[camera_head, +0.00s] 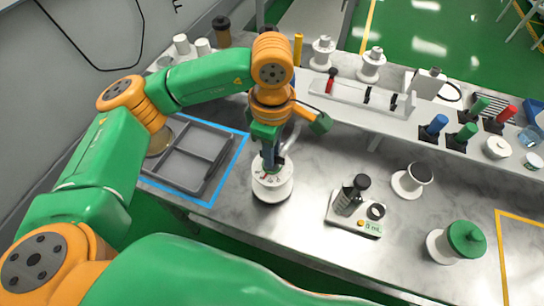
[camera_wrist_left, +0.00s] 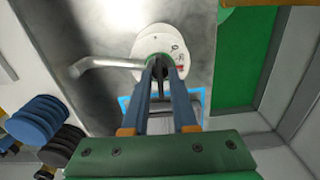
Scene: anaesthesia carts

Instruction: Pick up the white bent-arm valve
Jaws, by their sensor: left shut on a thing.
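The white bent-arm valve (camera_head: 272,187) is at the left-middle of the metal table, right of the grey tray. It has a round white body with small coloured marks and a pale bent arm. In the left wrist view the valve (camera_wrist_left: 146,43) is straight ahead, its bent arm reaching left. My left gripper (camera_head: 269,166) points down at it from above. In the left wrist view the two blue fingers (camera_wrist_left: 161,66) are shut on its green-ringed middle. The fingers hide part of the middle. I cannot tell whether the base touches the table. My right gripper is not in view.
A grey compartment tray (camera_head: 190,158) lies inside a blue outline on the left. A scale with a dark bottle (camera_head: 350,196), a white spool (camera_head: 412,180) and a green-lidded jar (camera_head: 458,241) stand to the right. A raised white shelf (camera_head: 375,108) with several fittings runs behind.

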